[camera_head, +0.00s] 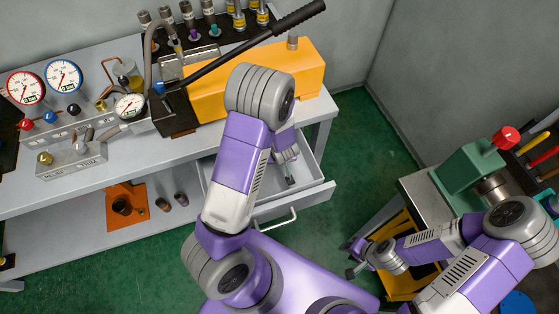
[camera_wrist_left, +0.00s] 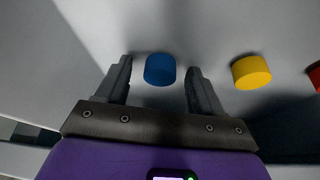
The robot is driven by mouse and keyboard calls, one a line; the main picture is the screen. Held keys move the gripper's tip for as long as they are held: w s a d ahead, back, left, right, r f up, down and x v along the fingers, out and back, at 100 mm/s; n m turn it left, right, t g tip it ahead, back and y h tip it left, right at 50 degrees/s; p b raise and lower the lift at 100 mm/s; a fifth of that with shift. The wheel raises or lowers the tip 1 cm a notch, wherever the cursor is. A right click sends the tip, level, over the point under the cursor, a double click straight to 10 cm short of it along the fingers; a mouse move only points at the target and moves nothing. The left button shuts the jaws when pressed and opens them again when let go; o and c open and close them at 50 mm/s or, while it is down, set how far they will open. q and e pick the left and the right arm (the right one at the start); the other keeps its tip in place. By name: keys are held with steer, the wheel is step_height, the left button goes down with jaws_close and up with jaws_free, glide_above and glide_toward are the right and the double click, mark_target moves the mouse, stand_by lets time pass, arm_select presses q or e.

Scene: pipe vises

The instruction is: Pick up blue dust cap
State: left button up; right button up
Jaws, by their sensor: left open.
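The blue dust cap (camera_wrist_left: 160,69) is a short blue cylinder in the drawer, seen in the left wrist view. My left gripper (camera_wrist_left: 159,77) is open, with one finger to each side of the cap and gaps visible on both sides. In the head view my left gripper (camera_head: 290,178) reaches down into the open drawer (camera_head: 307,199), partly behind my arm; the cap cannot be made out there. My right gripper (camera_head: 351,260) is low at the right, beside the side table, and looks open and empty.
A yellow cap (camera_wrist_left: 251,72) lies right of the blue one, and a red cap (camera_wrist_left: 315,75) is at the picture's edge. The bench (camera_head: 75,186) carries gauges and a yellow pump (camera_head: 215,96) above the drawer. A green vise (camera_head: 470,168) stands at the right.

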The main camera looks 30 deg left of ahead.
arm_select(q)
steer(key=shift+r, duration=0.1)
steer(key=shift+c, duration=0.2)
steer(key=c, duration=1.1)
